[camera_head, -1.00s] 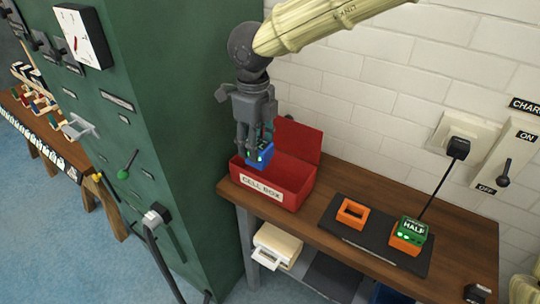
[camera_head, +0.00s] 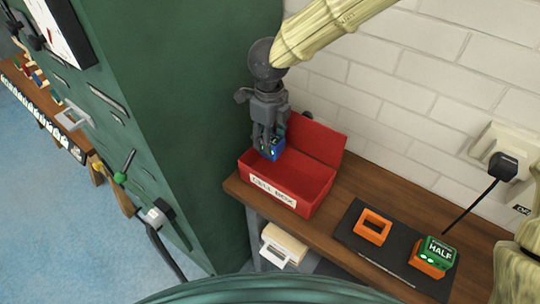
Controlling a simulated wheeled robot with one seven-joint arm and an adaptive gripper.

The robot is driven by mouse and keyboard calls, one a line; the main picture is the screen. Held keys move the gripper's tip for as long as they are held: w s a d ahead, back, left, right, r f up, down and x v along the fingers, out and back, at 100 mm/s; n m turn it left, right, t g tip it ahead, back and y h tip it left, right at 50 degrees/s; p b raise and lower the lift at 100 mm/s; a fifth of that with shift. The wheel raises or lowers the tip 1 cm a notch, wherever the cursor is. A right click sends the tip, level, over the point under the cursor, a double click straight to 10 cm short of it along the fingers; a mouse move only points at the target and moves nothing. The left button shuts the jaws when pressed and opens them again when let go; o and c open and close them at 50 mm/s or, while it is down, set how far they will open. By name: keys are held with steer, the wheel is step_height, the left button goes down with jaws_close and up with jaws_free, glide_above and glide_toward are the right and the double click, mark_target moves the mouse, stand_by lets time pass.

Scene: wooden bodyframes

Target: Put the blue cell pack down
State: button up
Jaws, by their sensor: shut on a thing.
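My gripper (camera_head: 266,142) points down and is shut on the blue cell pack (camera_head: 272,151), which shows small green lights. It holds the pack at the open red box (camera_head: 318,183) labelled "CELL BOX", over its left part. The box's lid stands raised at the back. I cannot tell whether the pack touches the box floor. Part of the pack is hidden behind the fingers.
A dark mat (camera_head: 395,262) to the right on the wooden bench (camera_head: 353,190) carries an empty orange frame (camera_head: 372,226) and a green "HALF" pack (camera_head: 437,252) in an orange holder. A green cabinet (camera_head: 190,110) stands close on the left.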

step_height(320, 180, down, 3)
steer(key=shift+w, duration=0.1)
steer(key=shift+s+f, duration=0.35)
steer(key=shift+w+f+p, duration=0.15)
steer(key=shift+f+p, duration=0.4)
steer(key=shift+f, duration=1.65)
steer(key=shift+f, duration=0.1)
steer(key=o, duration=1.1)
step_height(320, 180, up, 12)
steer(key=shift+r+b, duration=0.15)
steer(key=shift+b, duration=0.85)
